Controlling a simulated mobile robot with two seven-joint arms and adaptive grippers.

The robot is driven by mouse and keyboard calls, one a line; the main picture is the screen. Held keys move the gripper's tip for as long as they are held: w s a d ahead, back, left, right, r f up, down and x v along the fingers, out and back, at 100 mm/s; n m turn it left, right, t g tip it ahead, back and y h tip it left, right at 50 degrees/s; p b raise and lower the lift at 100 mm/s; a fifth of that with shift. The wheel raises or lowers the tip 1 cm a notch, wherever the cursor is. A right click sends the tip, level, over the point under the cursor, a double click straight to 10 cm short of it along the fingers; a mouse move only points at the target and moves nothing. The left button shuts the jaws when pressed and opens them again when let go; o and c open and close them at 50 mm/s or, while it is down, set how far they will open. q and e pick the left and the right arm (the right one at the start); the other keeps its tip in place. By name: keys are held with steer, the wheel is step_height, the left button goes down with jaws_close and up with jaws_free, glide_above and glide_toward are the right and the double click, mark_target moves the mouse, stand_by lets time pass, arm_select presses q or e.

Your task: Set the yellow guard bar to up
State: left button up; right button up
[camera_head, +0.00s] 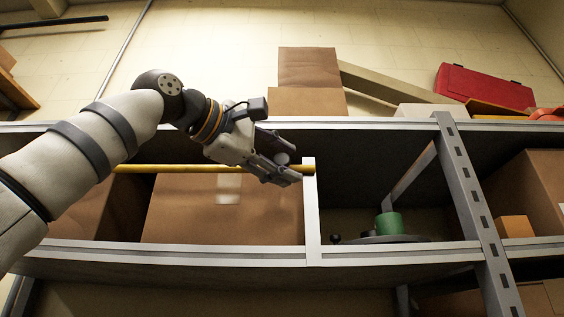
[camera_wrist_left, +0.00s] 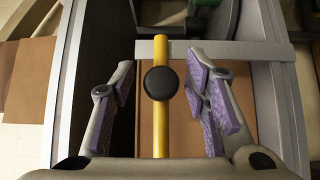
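The yellow guard bar (camera_head: 180,169) lies level across the front of the shelf bay in the head view, its right end by a pale upright post (camera_head: 311,215). In the left wrist view the yellow guard bar (camera_wrist_left: 161,130) runs up the middle of the picture and carries a round black knob (camera_wrist_left: 161,83). My left gripper (camera_head: 282,170) is at the bar's right end. In the left wrist view my left gripper (camera_wrist_left: 163,80) is open, with a purple-padded finger on each side of the knob and visible gaps to both. My right gripper is not in view.
A large cardboard box (camera_head: 225,215) sits in the bay behind the bar. A green cylinder (camera_head: 389,223) on a dark round base stands in the bay to the right. A grey slotted shelf upright (camera_head: 470,195) stands further right. A red case (camera_head: 484,87) and boxes (camera_head: 308,68) are above the shelf.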

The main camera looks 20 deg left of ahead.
arm_select(q)
steer(key=shift+a, duration=0.1)
steer(key=v, duration=1.2)
